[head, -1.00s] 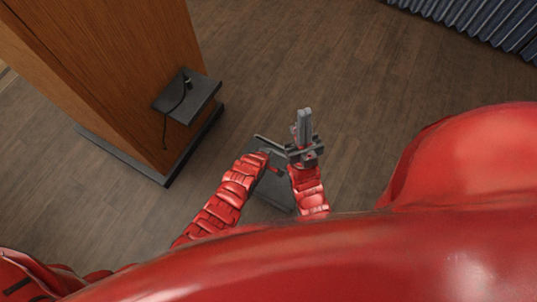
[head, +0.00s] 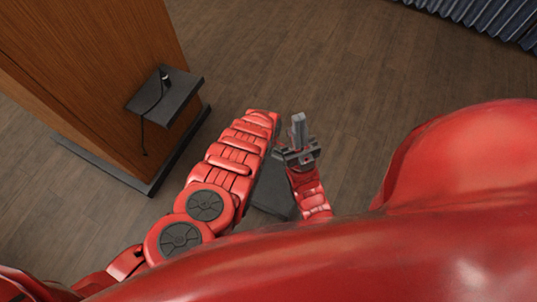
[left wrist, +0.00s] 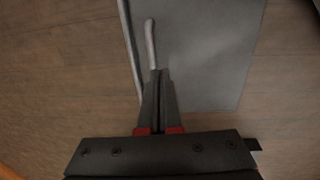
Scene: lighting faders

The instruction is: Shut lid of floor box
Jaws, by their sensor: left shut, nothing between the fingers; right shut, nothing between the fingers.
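The floor box shows as a dark grey flat panel (head: 272,192) low in the middle of the head view, partly covered by my arms. In the left wrist view a grey flat panel (left wrist: 212,50) lies on the floor, and I take it for the same box; I cannot tell the lid's angle. My left gripper (left wrist: 157,75) is shut and empty, its tips over the panel's left edge in the picture; it is hidden in the head view. My right gripper (head: 298,118) is shut and empty, above the floor beyond the panel.
A wooden lectern (head: 90,70) with a small dark shelf (head: 166,102) and a cable stands at the left. Dark curtain-like folds (head: 490,18) are at the top right. Open wooden floor lies between.

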